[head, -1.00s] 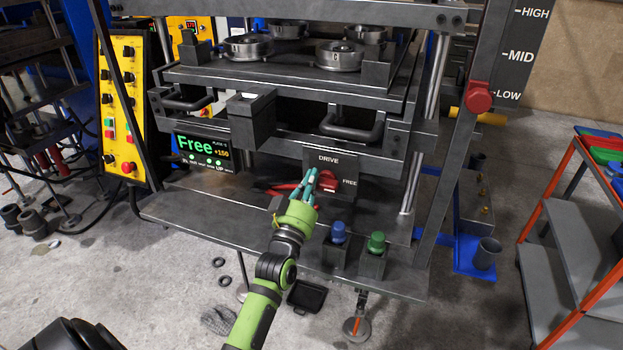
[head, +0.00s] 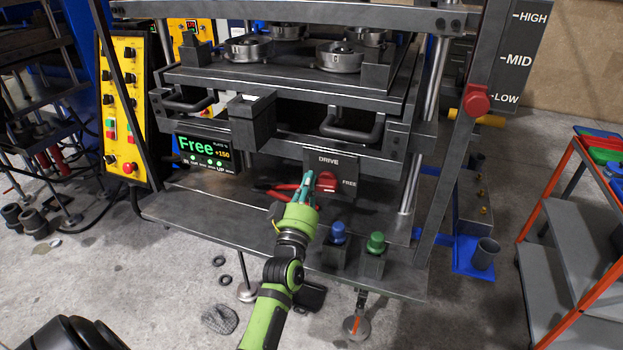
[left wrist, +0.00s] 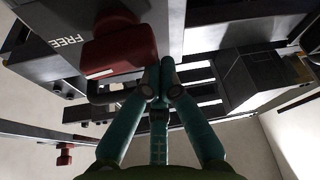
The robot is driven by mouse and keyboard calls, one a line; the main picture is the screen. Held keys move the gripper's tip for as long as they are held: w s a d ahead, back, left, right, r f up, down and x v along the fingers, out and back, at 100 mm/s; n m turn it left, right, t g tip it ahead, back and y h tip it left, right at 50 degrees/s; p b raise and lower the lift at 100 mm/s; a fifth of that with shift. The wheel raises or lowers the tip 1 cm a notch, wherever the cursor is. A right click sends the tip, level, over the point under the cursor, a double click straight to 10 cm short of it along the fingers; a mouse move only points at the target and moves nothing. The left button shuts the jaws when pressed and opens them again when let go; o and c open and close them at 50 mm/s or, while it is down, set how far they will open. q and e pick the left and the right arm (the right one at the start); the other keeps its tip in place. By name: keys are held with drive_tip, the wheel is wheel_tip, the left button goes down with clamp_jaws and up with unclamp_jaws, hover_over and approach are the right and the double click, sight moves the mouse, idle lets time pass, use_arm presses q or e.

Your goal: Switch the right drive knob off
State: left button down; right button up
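The red drive knob (head: 327,181) is on a dark panel (head: 342,163) labelled DRIVE on the press front, with FREE printed to its right. A white mark shows on the knob's lower edge. My left gripper (head: 310,181) is just left of the knob. In the left wrist view the knob (left wrist: 122,48) is large, left of and above the fingertips (left wrist: 161,72). The fingers meet at their tips with nothing seen between them; I cannot tell whether they touch the knob. My right gripper is not in view.
A screen (head: 208,152) reads Free and +150. A blue button (head: 338,231) and a green button (head: 376,243) stand below right of the knob. A dark box (head: 251,121) juts out above left. Red-handled pliers (head: 277,190) lie on the ledge behind my gripper.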

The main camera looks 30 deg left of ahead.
use_arm(q)
drive_tip(key=shift+f+n, duration=0.35)
drive_tip(key=shift+n, duration=0.35)
drive_tip(key=shift+a+g+y, duration=0.1)
drive_tip(key=shift+g+y, duration=0.2)
drive_tip(key=shift+f+n, duration=0.2)
drive_tip(key=shift+n, duration=0.3)
drive_tip(key=shift+f, duration=1.25)
drive_tip(key=shift+w+d+f, duration=0.1)
drive_tip(key=shift+d+f, duration=0.15)
drive_tip(key=shift+d, duration=0.1)
drive_tip(key=shift+a, duration=0.1)
